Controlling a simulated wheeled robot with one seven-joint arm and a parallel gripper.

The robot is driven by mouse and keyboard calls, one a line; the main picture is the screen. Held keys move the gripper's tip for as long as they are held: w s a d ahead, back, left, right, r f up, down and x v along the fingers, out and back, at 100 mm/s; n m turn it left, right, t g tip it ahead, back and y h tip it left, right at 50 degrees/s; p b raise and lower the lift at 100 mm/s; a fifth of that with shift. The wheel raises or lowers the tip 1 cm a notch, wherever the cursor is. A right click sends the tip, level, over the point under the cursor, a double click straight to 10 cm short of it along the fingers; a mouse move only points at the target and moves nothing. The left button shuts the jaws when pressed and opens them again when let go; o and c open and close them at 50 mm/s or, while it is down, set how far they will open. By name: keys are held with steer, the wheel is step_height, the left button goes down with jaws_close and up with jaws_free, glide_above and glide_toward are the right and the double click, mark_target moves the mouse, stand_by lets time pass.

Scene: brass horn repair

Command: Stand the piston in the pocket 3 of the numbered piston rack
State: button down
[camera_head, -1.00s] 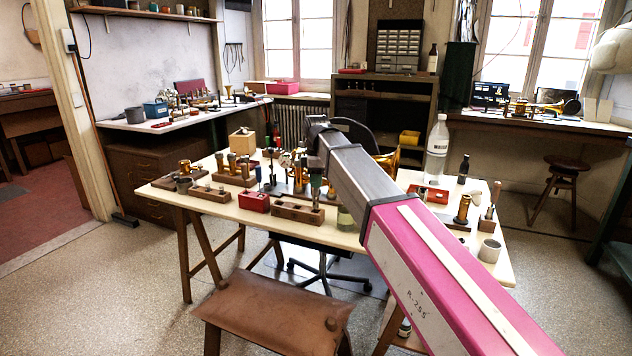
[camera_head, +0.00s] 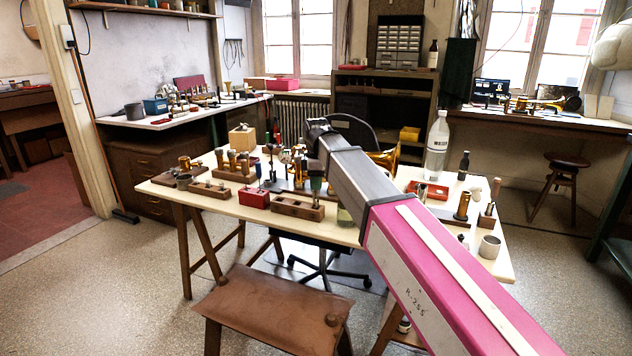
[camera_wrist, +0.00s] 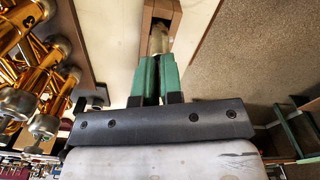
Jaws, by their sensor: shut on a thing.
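My gripper (camera_wrist: 158,82) has green fingers that are shut on the piston (camera_wrist: 158,40), a pale metal cylinder showing beyond the fingertips in the wrist view. A brown wooden rack (camera_wrist: 148,14) lies straight beyond the piston there. In the head view my gripper (camera_head: 316,186) is over the right part of a long wooden rack with square pockets (camera_head: 290,208), near the table's front edge. The piston is mostly hidden there. I cannot read the pocket numbers or tell how deep the piston sits.
A red box (camera_head: 254,198) stands just left of the rack. Another wooden block (camera_head: 211,191) and a rack of upright pistons (camera_head: 236,169) stand farther left. Brass horn parts (camera_wrist: 40,75) are close on the left in the wrist view. A water bottle (camera_head: 437,145) stands at the right.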

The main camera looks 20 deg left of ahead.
steer(key=shift+f, duration=1.1)
steer(key=c, duration=1.2)
jaws_free()
steer(key=shift+r, duration=0.15)
step_height(320, 180, up, 10)
steer(key=shift+r, duration=0.25)
steer(key=shift+s, duration=0.1)
